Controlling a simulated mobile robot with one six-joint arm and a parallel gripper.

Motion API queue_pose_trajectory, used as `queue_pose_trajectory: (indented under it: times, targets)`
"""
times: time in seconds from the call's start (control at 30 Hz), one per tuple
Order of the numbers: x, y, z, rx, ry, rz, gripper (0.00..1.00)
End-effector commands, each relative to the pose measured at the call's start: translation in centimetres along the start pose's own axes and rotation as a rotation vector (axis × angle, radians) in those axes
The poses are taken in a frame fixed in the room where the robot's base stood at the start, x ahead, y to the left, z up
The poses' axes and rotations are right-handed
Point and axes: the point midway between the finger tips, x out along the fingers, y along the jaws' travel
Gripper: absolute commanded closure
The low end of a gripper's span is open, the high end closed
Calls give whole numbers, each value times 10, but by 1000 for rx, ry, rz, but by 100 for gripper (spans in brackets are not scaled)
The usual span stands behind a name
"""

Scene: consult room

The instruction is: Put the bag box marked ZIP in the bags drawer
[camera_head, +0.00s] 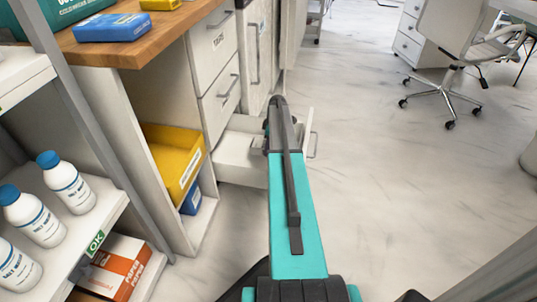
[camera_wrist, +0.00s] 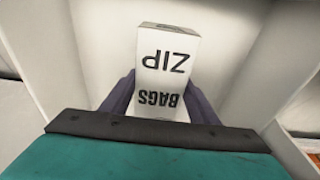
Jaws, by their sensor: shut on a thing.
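The white bag box (camera_wrist: 165,62), lettered ZIP and BAGS in black, shows in the wrist view. My gripper (camera_wrist: 160,100) is shut on it, with a dark finger on each side. The white walls of an open drawer (camera_wrist: 240,75) surround the box in that view. I cannot tell whether the box touches the drawer floor. In the head view the open drawer (camera_head: 240,150) is the low one in the white cabinet, pulled out to the right. My arm reaches over it and hides the box and the fingers. No label on this drawer is readable.
Closed drawers stand above, one labelled TAPE (camera_head: 218,41). A yellow bin (camera_head: 172,160) sits in the cabinet's left bay above a blue bin (camera_head: 192,200). A shelf with white bottles (camera_head: 68,184) is at left. Floor (camera_head: 400,190) is clear at right, before a wheeled chair (camera_head: 455,45).

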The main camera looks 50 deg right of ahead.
Motion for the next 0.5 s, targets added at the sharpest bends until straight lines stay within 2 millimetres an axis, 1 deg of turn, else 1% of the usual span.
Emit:
queue_pose_trajectory:
  times: [0.13,0.4,0.5]
  targets:
    - [9,0,1,0,0,-1,74]
    - [43,0,6,-1,0,-1,74]
    - [49,0,6,-1,0,0,74]
